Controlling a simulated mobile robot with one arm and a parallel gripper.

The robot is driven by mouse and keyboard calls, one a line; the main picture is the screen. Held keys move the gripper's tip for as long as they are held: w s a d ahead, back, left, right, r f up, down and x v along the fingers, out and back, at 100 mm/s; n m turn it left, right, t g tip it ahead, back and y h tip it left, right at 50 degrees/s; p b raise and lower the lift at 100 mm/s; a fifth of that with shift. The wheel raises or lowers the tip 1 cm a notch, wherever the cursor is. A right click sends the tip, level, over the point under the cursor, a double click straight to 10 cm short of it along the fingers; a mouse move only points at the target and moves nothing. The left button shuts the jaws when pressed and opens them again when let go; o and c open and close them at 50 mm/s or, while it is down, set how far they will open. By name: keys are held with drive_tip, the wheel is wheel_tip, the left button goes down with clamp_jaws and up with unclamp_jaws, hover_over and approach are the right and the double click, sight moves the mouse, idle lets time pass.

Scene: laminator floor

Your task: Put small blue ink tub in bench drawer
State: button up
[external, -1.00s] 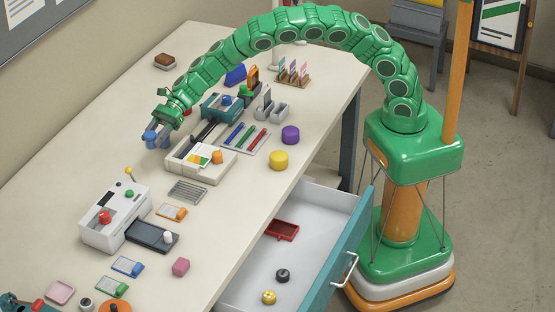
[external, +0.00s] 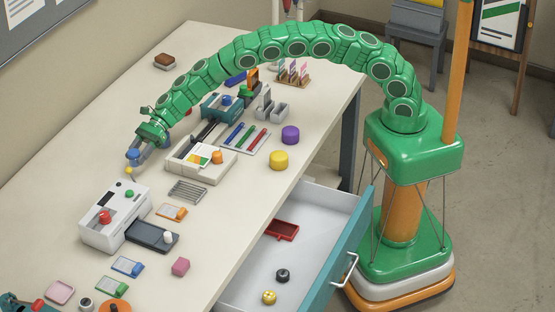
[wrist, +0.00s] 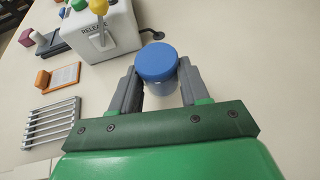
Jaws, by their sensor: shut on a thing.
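The small blue ink tub (wrist: 157,63), with a blue lid and a greyish body, is between the two grey fingers in the wrist view. It also shows in the external view (external: 133,155). My gripper (wrist: 157,85) is shut on the tub's sides. In the external view my gripper (external: 136,158) is over the far left part of the bench, just behind the white machine. The bench drawer (external: 318,206) is pulled open at the bench's front, to the right. It holds a red tray (external: 282,230), a black knob (external: 283,275) and a yellow round piece (external: 269,297).
The white machine (external: 117,222) with a yellow-tipped lever stands close to my gripper. A laminator-like device (external: 187,160), a pen tray (external: 247,138), a yellow tub (external: 279,160) and a purple tub (external: 290,135) lie between my gripper and the drawer. The drawer's front middle has bare floor.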

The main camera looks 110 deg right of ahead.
sight(138, 172)
drive_tip(key=shift+w+f, duration=0.2)
drive_tip(key=shift+f, duration=0.1)
drive_tip(key=shift+w+f, duration=0.25)
drive_tip(key=shift+f, duration=1.55)
drive_tip(key=shift+f, duration=0.1)
drive_tip(key=o, duration=1.1)
drive_tip(key=shift+c, duration=0.2)
drive_tip(key=shift+v, duration=1.1)
wheel_tip(138, 172, up, 6)
drive_tip(key=shift+s+d+r, duration=0.25)
drive_tip(key=shift+s+d, duration=0.05)
drive_tip(key=shift+s, duration=0.05)
drive_tip(key=shift+o, duration=0.4)
drive_tip(key=shift+r, duration=0.55)
